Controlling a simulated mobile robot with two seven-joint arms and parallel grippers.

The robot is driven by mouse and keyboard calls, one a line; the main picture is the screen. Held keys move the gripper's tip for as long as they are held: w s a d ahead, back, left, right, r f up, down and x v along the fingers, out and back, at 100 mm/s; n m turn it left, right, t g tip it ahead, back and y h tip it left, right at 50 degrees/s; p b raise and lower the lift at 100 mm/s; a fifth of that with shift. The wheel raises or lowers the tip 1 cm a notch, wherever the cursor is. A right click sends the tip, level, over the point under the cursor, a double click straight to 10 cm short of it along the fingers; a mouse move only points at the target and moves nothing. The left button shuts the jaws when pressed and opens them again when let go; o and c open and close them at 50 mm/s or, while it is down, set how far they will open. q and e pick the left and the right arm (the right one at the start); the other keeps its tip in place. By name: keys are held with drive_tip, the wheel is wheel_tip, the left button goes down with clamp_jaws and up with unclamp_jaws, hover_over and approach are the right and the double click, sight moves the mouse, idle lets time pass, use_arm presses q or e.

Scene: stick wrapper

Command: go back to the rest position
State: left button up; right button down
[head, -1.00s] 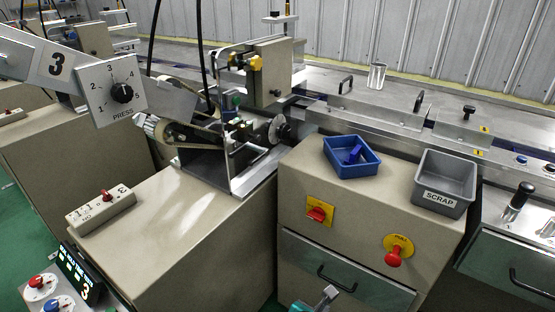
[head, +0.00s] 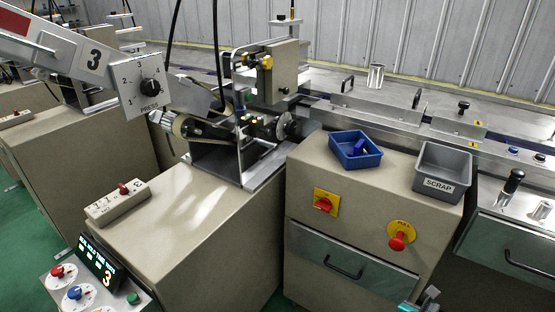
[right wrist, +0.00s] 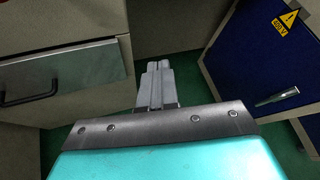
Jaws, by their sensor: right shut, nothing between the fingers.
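My right gripper (head: 430,296) shows only as a small part at the bottom edge of the head view, in front of the beige cabinet's drawer. In the right wrist view my right gripper (right wrist: 157,68) has its fingers together with nothing between them. It points toward the floor and the cabinet fronts and touches nothing that I can see. My left gripper is not in the head view.
A beige cabinet (head: 300,222) with a drawer (head: 345,262) carries a blue bin (head: 371,160) and a grey scrap bin (head: 421,188). A control panel (head: 60,293) stands at bottom left. In the wrist view, a blue cabinet door (right wrist: 255,75) is at right, with green floor between.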

drive_tip(key=s+a+f+m+g+y, duration=0.1)
drive_tip(key=s+a+f+m+y, duration=0.5)
drive_tip(key=s+a+m+y, duration=0.3)
wheel_tip(320, 180, up, 10)
drive_tip(key=s+m+t+y, duration=0.3)
drive_tip(key=m+t, duration=0.1)
drive_tip(key=m, duration=0.8)
drive_tip(key=a+m, duration=0.5)
drive_tip(key=a, duration=0.5)
drive_tip(key=shift+w+t, duration=0.3)
drive_tip(key=shift+w, duration=0.05)
drive_tip(key=shift+a, duration=0.1)
